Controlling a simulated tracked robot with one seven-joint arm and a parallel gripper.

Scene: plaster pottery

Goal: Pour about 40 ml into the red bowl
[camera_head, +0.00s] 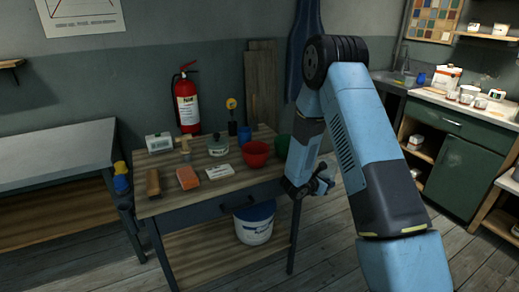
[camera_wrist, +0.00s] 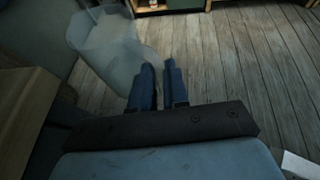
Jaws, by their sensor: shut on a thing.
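The red bowl (camera_head: 255,154) stands upright on the wooden workbench, near its right end. My gripper (camera_head: 324,184) is beyond the bench's right edge, to the right of the red bowl and lower in the picture. In the wrist view my gripper (camera_wrist: 159,70) has its two fingers close together, shut on a large, pale translucent jug (camera_wrist: 112,52). The jug lies to the left of the fingertips. The exact grip point and how full the jug is cannot be made out. In the head view I cannot make out the jug clearly.
A green bowl (camera_head: 282,147) stands just right of the red bowl. A glass jar (camera_head: 218,146), orange block (camera_head: 188,178), white block (camera_head: 220,172) and scale (camera_head: 159,143) share the bench. A white bucket (camera_head: 254,222) sits below. The floor (camera_wrist: 245,70) under my gripper is clear.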

